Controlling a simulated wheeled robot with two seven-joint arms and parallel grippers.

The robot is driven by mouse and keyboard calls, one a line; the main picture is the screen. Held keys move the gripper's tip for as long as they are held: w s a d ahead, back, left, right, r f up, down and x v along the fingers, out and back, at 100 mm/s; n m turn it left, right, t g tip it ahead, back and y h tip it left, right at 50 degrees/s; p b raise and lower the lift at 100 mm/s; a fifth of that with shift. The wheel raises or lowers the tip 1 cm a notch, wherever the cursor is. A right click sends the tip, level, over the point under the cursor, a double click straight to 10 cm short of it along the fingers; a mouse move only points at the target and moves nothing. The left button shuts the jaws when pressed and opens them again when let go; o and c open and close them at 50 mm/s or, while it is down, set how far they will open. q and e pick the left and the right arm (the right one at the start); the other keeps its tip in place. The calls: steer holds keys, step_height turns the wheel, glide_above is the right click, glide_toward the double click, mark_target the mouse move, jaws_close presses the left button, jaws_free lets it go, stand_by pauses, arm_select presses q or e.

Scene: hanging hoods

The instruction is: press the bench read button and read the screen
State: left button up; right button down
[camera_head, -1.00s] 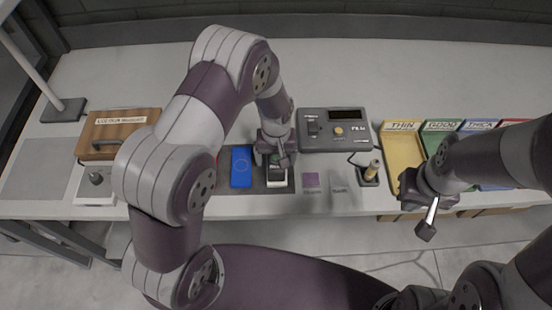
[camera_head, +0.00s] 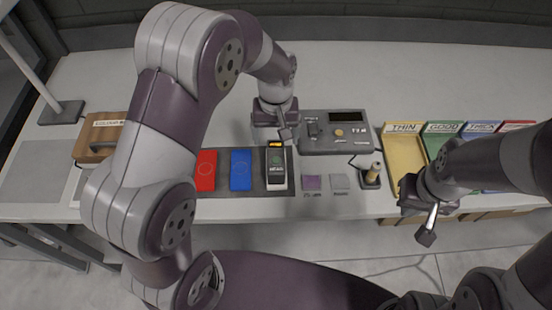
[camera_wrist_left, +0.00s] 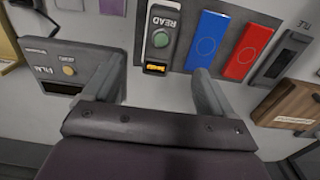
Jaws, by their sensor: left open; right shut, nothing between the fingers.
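My left gripper (camera_head: 279,126) is open and empty, just beyond the reader, apart from the button. Its two fingers also show in the left wrist view (camera_wrist_left: 158,88). My right gripper (camera_head: 428,223) is shut and empty at the bench's front edge.
Red (camera_head: 205,171) and blue (camera_head: 240,169) blocks lie left of the reader. A grey film gauge (camera_head: 334,145) stands behind right. A wooden case (camera_head: 97,133) is left.

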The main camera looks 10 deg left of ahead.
arm_select(q)
steer(key=shift+c, duration=0.3)
jaws_close()
stand_by(1.5)
